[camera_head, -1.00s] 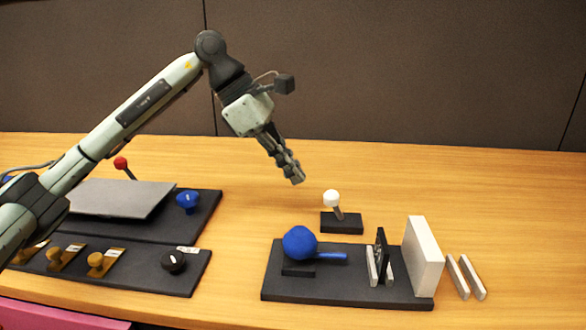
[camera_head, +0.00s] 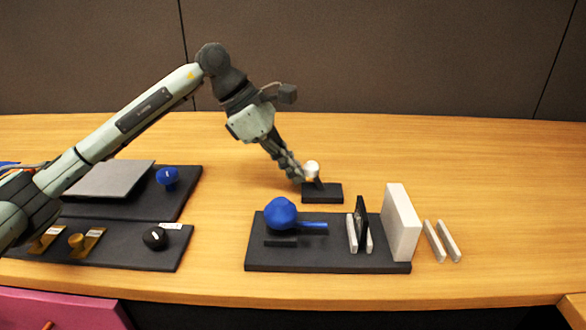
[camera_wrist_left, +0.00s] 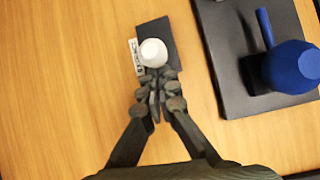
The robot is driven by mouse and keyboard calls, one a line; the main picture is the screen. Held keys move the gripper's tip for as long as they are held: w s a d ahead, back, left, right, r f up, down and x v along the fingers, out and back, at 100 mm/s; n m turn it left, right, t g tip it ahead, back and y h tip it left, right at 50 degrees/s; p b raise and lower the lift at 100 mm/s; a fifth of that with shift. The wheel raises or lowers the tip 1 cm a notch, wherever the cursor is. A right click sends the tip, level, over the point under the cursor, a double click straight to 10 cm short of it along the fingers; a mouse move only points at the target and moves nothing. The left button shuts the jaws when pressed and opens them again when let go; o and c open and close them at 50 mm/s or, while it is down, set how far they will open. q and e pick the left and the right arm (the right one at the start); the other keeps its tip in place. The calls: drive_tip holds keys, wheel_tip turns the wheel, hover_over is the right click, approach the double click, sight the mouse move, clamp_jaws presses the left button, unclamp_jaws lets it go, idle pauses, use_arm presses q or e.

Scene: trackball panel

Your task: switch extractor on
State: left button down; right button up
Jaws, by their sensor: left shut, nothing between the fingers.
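The extractor switch is a toggle lever with a white ball knob (camera_head: 312,168) on a small black base (camera_head: 330,195). The lever leans up and to the left in the head view. In the left wrist view the knob (camera_wrist_left: 153,50) sits just beyond the fingertips, over its black base (camera_wrist_left: 162,30) with a white label (camera_wrist_left: 137,58) beside it. My left gripper (camera_head: 297,175) is shut and empty, pointing down, with its tips close beside the knob's left side; in the wrist view the tips (camera_wrist_left: 157,86) appear at its near edge. I cannot tell whether they touch. My right gripper is not in view.
Panels with a blue knob (camera_head: 167,177) and a black knob (camera_head: 155,238) lie left. The table behind and right is clear.

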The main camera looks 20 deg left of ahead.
use_arm(q)
drive_tip(key=shift+d+r, duration=0.1)
drive_tip(key=shift+r, duration=0.05)
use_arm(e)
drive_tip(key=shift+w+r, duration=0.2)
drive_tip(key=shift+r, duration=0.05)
